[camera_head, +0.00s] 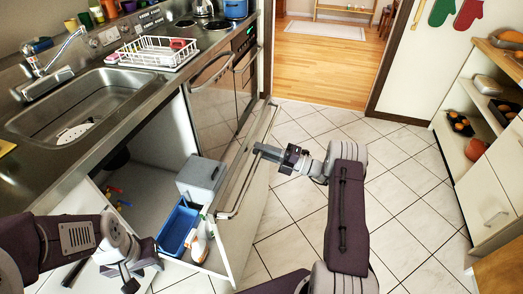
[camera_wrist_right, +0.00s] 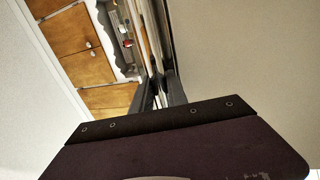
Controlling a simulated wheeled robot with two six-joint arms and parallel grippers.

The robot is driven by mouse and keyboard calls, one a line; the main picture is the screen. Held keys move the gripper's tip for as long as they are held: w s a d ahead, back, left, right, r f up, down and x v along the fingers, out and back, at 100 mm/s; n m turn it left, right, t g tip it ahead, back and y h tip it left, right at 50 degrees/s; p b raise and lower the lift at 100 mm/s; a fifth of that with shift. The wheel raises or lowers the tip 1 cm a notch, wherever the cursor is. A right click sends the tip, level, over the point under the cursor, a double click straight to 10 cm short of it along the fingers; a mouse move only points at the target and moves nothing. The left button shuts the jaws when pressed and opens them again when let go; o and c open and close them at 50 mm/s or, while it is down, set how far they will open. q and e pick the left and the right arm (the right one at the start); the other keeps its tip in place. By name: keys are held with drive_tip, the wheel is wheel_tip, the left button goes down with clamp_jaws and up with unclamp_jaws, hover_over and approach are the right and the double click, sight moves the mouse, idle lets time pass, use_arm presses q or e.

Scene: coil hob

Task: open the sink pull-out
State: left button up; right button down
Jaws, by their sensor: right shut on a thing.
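The sink pull-out (camera_head: 254,218) stands out from the cabinet under the sink, its pale front well away from the counter. Inside it are a grey bin (camera_head: 203,172), a blue bin (camera_head: 177,228) and a white-and-orange bottle (camera_head: 197,246). A long metal bar handle (camera_head: 238,197) runs along the front. My right gripper (camera_head: 260,150) is shut on this handle; in the right wrist view its two dark fingers (camera_wrist_right: 160,95) are on either side of the bar. My left gripper (camera_head: 130,276) is low at the left, beside the cabinet opening, its jaws unclear.
The steel sink (camera_head: 75,105) and a white dish rack (camera_head: 157,52) are on the counter above. An oven (camera_head: 243,65) stands beyond the pull-out. Tiled floor (camera_head: 300,225) is clear to the right, up to the shelves (camera_head: 480,145).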

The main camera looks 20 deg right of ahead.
drive_tip(key=c, duration=1.3)
unclamp_jaws()
drive_tip(key=shift+f, duration=0.1)
drive_tip(key=v, duration=0.9)
